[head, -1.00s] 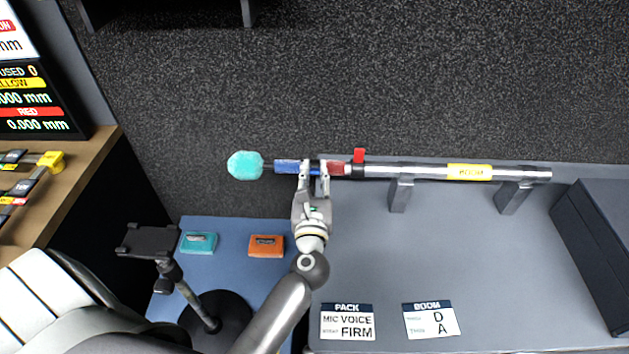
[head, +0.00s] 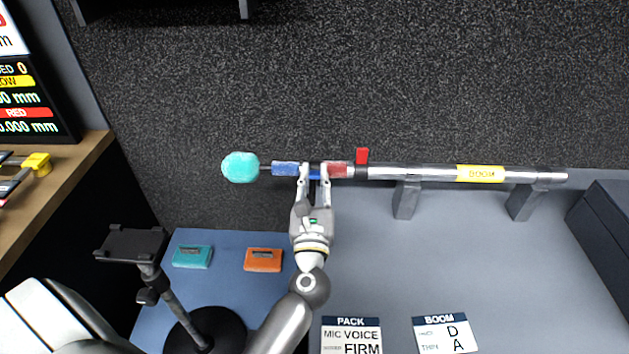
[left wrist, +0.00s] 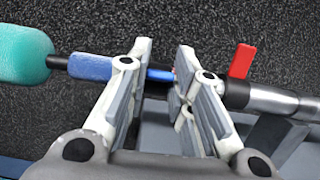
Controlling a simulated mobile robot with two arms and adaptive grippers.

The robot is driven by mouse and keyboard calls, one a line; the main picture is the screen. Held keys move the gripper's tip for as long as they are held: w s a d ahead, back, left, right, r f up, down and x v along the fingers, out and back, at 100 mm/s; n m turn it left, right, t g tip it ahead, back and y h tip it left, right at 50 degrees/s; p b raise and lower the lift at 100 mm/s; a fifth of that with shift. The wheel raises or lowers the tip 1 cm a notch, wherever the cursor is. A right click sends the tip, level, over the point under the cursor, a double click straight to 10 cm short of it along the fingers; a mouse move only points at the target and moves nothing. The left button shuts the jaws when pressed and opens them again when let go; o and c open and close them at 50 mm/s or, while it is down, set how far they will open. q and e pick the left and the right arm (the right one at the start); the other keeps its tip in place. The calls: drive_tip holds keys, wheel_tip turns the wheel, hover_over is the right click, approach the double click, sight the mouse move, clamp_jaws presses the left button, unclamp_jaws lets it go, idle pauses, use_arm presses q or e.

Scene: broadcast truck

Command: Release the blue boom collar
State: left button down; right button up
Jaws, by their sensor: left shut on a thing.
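The boom (head: 430,173) is a silver pole lying level across two grey rests, with a yellow label. Its left end carries a blue part (head: 284,169), a red part (head: 338,170) and a teal foam ball (head: 240,167). My left gripper (head: 315,170) is shut on the blue boom collar, whose bright blue surface shows between the fingers in the left wrist view (left wrist: 160,75). One finger is beside the blue part, the other beside the red part, which is mostly hidden in the wrist view. A red lever (head: 362,156) stands up on a black clamp. My right gripper is not seen.
Grey rests (head: 407,200) hold the boom above a grey bench. A teal pack (head: 192,257) and an orange pack (head: 263,260) lie on a blue mat. A black stand (head: 150,262) is left of my arm. Cards (head: 351,338) lie in front.

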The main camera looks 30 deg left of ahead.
use_arm(q)
drive_tip(key=c, duration=1.3)
unclamp_jaws()
drive_tip(key=v, duration=1.2)
drive_tip(key=shift+r, duration=0.15)
